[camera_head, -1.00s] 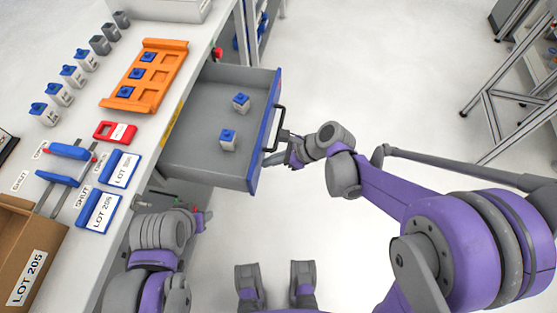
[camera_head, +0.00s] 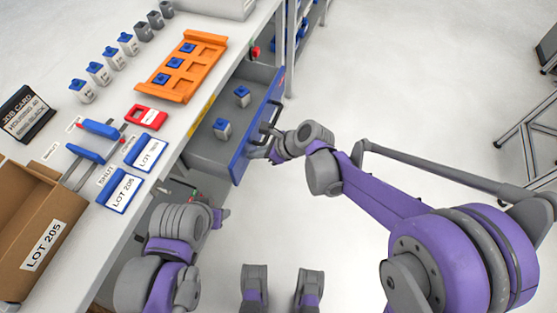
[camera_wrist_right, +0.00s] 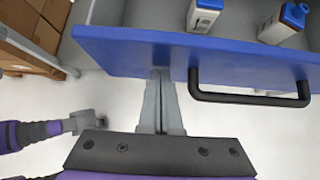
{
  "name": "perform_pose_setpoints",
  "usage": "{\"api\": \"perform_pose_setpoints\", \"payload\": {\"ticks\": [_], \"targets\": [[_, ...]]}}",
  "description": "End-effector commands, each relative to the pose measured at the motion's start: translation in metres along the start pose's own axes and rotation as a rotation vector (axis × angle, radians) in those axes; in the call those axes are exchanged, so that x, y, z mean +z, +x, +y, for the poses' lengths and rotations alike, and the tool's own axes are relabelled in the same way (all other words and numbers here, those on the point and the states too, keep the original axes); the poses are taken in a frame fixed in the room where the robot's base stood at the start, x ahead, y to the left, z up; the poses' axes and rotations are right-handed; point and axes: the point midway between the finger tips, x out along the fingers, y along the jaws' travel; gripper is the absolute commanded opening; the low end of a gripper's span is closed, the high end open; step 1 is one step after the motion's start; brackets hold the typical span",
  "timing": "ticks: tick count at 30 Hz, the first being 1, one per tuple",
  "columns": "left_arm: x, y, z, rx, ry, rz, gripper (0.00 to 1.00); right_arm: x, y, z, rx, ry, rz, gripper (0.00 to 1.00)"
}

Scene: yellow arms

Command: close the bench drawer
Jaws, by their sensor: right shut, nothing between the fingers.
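The bench drawer (camera_head: 208,155) stands partly open, with a grey inside, a blue front (camera_head: 242,150) and a black handle (camera_head: 272,115). Two blue-capped grey-white housings (camera_head: 222,128) (camera_head: 242,96) stand in it. My right gripper (camera_head: 262,152) is at the outer face of the front. The right wrist view shows its fingers (camera_wrist_right: 160,74) shut and empty, tips at the blue front, left of the handle (camera_wrist_right: 250,98); the handle is not between them. My left gripper (camera_head: 220,217) is low beside the bench, below the drawer; its jaws are unclear.
The floor right of the drawer is clear. A metal frame (camera_head: 515,140) stands far right.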

Motion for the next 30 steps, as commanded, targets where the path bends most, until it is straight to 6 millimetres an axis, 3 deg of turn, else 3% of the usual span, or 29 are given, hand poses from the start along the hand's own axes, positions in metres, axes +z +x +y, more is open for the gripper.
{"api": "perform_pose_setpoints", "payload": {"ticks": [6,15,21,30], "targets": [[0.003,0.005,0.000,0.000,0.000,-0.002,0.50,0.044,0.045,0.001,0.003,-0.004,-0.001,0.00],[0.004,0.007,0.000,0.000,0.000,-0.003,0.50,0.089,0.089,0.000,0.001,-0.001,0.000,0.00],[0.004,0.008,0.000,0.000,0.000,-0.003,0.50,0.105,0.106,0.000,0.000,0.000,0.000,0.00],[0.004,0.008,0.000,0.000,0.000,-0.003,0.50,0.114,0.113,0.000,-0.001,0.000,-0.001,0.00]]}}
